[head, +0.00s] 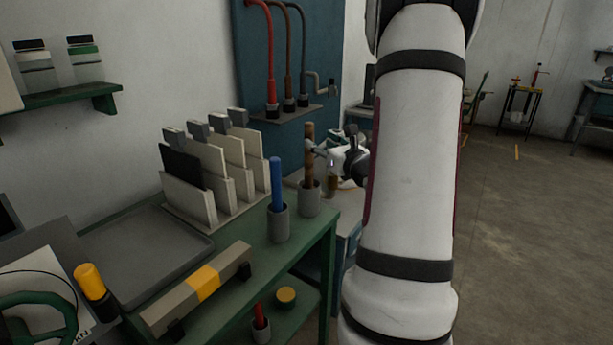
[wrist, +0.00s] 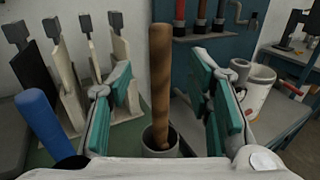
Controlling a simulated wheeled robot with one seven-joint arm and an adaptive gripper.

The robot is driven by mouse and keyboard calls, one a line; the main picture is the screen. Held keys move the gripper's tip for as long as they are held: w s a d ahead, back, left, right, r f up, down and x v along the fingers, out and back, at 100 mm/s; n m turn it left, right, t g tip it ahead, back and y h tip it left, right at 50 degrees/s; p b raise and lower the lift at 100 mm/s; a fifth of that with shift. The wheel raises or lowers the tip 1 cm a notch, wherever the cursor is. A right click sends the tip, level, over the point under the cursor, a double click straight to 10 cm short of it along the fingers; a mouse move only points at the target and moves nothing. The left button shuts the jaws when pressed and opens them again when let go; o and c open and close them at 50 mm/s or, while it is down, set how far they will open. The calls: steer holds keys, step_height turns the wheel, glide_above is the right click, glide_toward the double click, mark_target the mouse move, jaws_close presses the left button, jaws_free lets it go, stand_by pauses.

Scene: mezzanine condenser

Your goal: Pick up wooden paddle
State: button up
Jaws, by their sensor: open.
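The wooden paddle shows as a brown, upright wooden shaft (head: 309,150) standing in a grey cup (head: 309,200) at the right end of the green bench. Its lower end is hidden in the cup. In the wrist view the shaft (wrist: 160,70) rises between the two teal-padded fingers of my gripper (wrist: 162,85), with a gap showing on each side. My gripper (head: 327,150) is open and holds nothing. In the head view it is at the shaft's right side, partly hidden by my arm.
A blue rod (head: 277,185) stands in another grey cup (head: 278,224) just left of the shaft. A rack of pale upright boards (head: 212,180) is behind it. A grey tray (head: 145,250) and a yellow-banded bar (head: 200,285) lie on the bench (head: 285,265). Red and brown pipes (head: 268,60) are on the blue panel.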

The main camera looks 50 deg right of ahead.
mark_target(312, 136)
steer(key=shift+p+x, duration=0.35)
steer(key=shift+x, duration=3.35)
jaws_close()
